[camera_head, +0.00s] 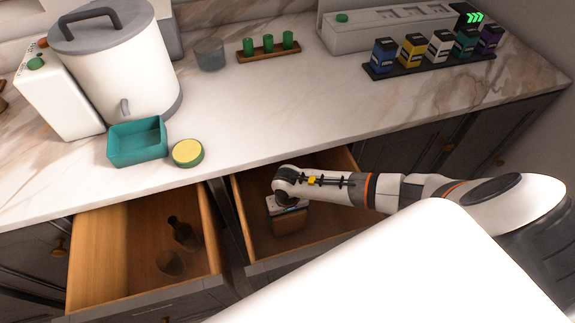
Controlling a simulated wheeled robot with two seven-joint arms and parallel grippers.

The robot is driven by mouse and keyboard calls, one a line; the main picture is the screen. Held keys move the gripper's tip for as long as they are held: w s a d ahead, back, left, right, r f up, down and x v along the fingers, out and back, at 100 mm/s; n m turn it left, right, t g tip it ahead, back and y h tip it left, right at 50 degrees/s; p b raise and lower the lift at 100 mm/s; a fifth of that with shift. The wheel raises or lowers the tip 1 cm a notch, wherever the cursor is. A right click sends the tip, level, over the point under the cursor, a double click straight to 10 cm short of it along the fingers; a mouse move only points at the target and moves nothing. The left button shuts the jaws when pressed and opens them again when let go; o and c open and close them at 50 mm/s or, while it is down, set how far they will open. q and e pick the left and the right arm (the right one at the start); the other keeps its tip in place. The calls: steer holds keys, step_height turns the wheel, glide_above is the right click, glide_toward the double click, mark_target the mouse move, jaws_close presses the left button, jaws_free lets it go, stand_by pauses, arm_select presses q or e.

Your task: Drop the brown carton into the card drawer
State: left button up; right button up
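A small brown carton (289,222) is in the right-hand open drawer (330,236), directly below the wrist of my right arm. My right gripper (287,208) points down into this drawer and meets the top of the carton. It appears closed on the carton, though its fingertips are mostly hidden. I cannot tell whether the carton touches the drawer floor. The left-hand open drawer (105,258) holds a dark bottle-like item (183,234) and a brownish round item (170,262). No label shows which is the card drawer. My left gripper is not in view.
On the marble counter stand a white urn (118,75), a teal tray (137,142), a yellow-topped round tin (187,153), a glass (209,54), a rack of green cylinders (268,46) and several coloured boxes (440,47). The counter's middle is clear. A white surface covers the lower right.

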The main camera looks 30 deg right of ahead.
steer(key=shift+f, duration=0.25)
steer(key=o, duration=0.7)
steer(key=shift+r, duration=0.1)
steer(key=shift+r, duration=0.2)
steer(key=shift+r+p, duration=0.45)
steer(key=shift+p, duration=0.2)
step_height(320, 180, up, 12)
steer(key=shift+f+b, duration=0.1)
steer(key=shift+b, duration=0.85)
